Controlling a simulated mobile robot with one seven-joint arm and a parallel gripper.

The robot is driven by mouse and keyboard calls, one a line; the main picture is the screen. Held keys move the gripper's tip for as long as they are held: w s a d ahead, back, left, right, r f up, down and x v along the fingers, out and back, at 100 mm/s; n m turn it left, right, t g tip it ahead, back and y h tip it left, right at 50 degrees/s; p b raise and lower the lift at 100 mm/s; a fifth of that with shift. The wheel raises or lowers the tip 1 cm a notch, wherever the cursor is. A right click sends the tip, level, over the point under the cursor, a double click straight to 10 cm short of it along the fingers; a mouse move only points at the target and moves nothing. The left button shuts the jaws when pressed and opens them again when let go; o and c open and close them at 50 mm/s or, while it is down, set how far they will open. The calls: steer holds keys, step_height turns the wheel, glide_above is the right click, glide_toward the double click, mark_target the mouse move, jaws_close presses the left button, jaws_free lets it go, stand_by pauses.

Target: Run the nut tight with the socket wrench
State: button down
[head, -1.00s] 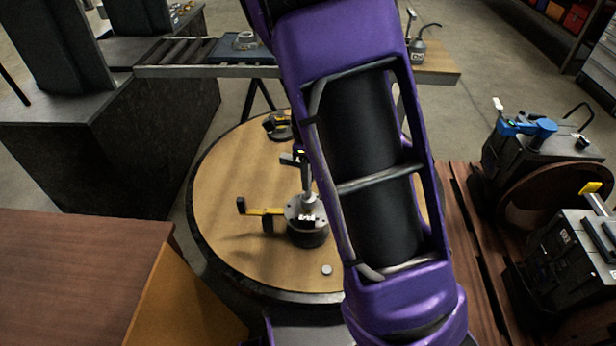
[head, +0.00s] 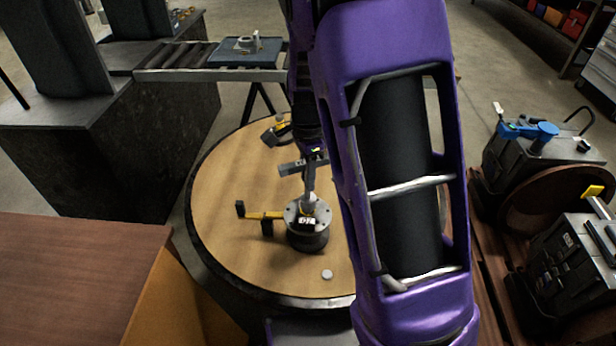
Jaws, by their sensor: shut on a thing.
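My gripper (head: 314,158) is above the round wooden table, small in the head view and partly behind my purple arm. It is shut on the socket wrench (head: 309,184), whose grey upright shank reaches down to the round grey flanged part (head: 295,216). The wrench's lower end meets the top of that part near its middle. The nut cannot be made out there; the wrench end seems to hide it. A yellow bar tool with black ends (head: 262,215) sticks out to the left of the flanged part.
The round table (head: 225,205) has clear wood at left and front. A small grey disc (head: 327,274) lies in front of the flanged part. A yellow and black tool (head: 277,132) lies at the back. A roller conveyor with a blue tray (head: 228,55) stands behind.

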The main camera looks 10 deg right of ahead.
steer(key=n+b, duration=0.1)
steer(key=n, duration=0.6)
steer(key=n+b, duration=0.1)
steer(key=n, duration=1.1)
steer(key=shift+n, duration=0.4)
steer(key=n+p, duration=0.1)
steer(key=n, duration=0.4)
steer(key=shift+f, duration=0.1)
